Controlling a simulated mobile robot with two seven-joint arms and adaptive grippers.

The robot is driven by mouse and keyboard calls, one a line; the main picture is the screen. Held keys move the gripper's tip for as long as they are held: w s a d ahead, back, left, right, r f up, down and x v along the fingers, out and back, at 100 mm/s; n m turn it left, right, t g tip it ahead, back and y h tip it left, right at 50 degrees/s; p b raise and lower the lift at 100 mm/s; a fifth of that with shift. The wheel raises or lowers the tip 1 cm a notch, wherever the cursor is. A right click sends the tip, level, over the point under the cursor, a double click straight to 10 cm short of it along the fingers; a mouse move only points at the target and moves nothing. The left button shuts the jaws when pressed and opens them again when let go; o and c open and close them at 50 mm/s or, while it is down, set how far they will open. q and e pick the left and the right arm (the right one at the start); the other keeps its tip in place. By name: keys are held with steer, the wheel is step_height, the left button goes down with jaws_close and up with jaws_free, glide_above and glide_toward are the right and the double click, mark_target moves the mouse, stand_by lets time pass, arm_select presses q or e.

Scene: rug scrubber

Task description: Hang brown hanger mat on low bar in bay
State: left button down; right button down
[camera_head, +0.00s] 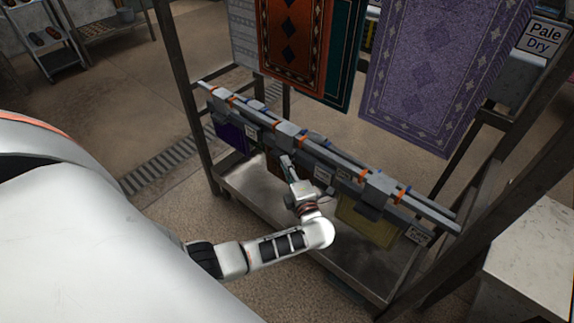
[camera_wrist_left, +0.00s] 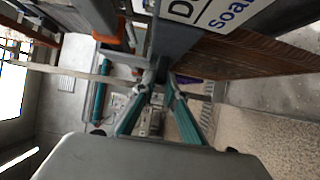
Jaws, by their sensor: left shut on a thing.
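My left gripper (camera_head: 286,160) is at the low bar (camera_head: 330,165) in the rack's bay, about midway along it. In the left wrist view its teal fingers (camera_wrist_left: 162,78) close on a grey part, which seems to be the hanger of the brown mat. The brown mat (camera_wrist_left: 265,58) hangs edge-on beside the fingers there, under a white label. In the head view only a small brown patch (camera_head: 273,164) shows behind the gripper. Whether the hanger rests on the bar is hard to tell. My right gripper is out of view.
A purple mat (camera_head: 231,136) and an olive mat (camera_head: 366,222) hang along the low bar, with orange and blue markers above. Large rugs (camera_head: 423,70) hang higher up. A grey tray (camera_head: 245,181) lies below, and rack posts (camera_head: 179,75) stand at the sides.

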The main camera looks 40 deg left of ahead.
arm_select(q)
steer(key=shift+r, duration=0.15)
steer(key=c, duration=2)
jaws_free()
steer(key=shift+o, duration=0.2)
steer(key=v, duration=1.2)
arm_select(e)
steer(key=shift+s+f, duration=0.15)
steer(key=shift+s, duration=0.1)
